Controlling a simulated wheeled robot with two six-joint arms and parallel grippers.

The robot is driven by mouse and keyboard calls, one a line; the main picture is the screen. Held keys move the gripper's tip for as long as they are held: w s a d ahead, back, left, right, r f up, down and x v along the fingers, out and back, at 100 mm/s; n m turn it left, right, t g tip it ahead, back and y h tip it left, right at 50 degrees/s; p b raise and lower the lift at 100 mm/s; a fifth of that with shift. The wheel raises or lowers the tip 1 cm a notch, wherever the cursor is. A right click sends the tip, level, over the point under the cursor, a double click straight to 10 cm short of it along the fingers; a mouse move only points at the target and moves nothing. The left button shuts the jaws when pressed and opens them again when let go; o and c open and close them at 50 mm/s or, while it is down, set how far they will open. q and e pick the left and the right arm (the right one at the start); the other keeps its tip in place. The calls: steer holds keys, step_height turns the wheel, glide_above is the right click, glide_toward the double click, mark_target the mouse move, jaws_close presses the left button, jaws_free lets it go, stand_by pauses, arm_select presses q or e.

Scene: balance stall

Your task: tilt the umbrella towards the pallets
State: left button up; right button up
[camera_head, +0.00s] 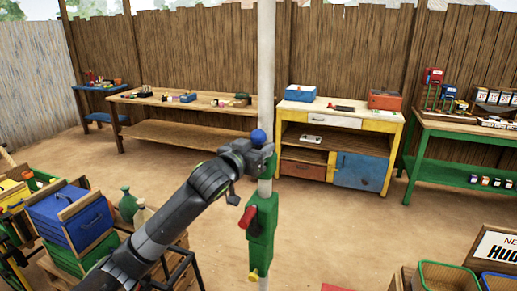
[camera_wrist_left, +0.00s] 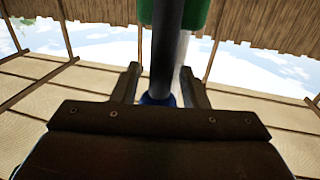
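A pale upright pole (camera_head: 267,60), apparently the umbrella's, stands mid-view. A green housing (camera_head: 261,232) with a red handle (camera_head: 248,217) and yellow knob (camera_head: 254,275) is on it. A blue ball (camera_head: 258,136) shows above my left gripper (camera_head: 262,152), which is at the pole above the housing. In the left wrist view, the gripper's fingers (camera_wrist_left: 161,72) stand apart on either side of a dark rod (camera_wrist_left: 167,50) and the blue ball (camera_wrist_left: 157,100); gaps show. The canopy is outside the head view. My right gripper is out of view.
Blue and green crates (camera_head: 72,217) and bottles (camera_head: 127,204) stand at lower left beside my left arm. Benches (camera_head: 180,103) line the fence. Trays (camera_head: 447,278) and a sign (camera_head: 497,246) are at lower right.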

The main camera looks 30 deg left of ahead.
arm_select(q)
steer(key=shift+c, duration=0.2)
jaws_close()
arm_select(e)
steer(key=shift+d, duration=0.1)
